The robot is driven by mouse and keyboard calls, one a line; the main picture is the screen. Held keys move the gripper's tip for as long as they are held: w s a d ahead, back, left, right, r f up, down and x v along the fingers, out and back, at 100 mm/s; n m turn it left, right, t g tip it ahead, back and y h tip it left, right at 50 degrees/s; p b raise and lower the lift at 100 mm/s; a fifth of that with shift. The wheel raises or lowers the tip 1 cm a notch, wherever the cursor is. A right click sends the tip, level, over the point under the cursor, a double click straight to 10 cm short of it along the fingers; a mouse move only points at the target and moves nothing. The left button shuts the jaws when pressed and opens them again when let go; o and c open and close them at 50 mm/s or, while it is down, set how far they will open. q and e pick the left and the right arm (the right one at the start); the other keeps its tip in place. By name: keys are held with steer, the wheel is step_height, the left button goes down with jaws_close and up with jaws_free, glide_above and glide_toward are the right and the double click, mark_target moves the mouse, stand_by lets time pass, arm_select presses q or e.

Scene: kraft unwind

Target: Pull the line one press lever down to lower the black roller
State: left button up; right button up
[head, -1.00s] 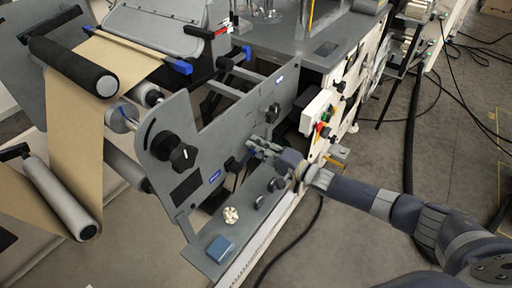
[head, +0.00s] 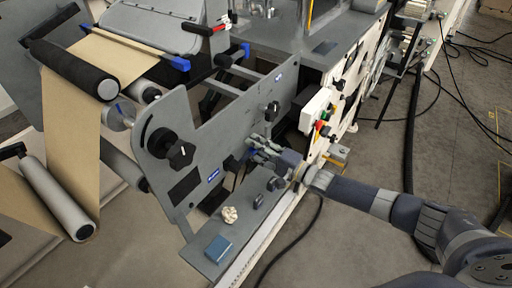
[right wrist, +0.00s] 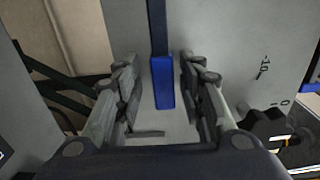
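A lever with a blue grip (right wrist: 162,82) stands between the two fingers of my right gripper (right wrist: 160,85) in the right wrist view. Gaps show on both sides of the grip, so the gripper is open around it and not clamped. In the head view my right gripper (head: 255,152) is at the grey side plate, its fingers pointing left, and mostly hides the lever. A black roller (head: 72,68) with a grey end lies at the upper left, beside brown paper web. My left gripper is not in view.
The grey side plate (head: 195,125) carries a large black knob (head: 181,155). A blue box (head: 219,249) and a whitish knob (head: 230,215) sit on the lower ledge. A white control box (head: 316,110) with coloured buttons is just right of my gripper. Cables lie on the floor at right.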

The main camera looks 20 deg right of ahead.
steer(key=v, duration=1.2)
stand_by(0.4)
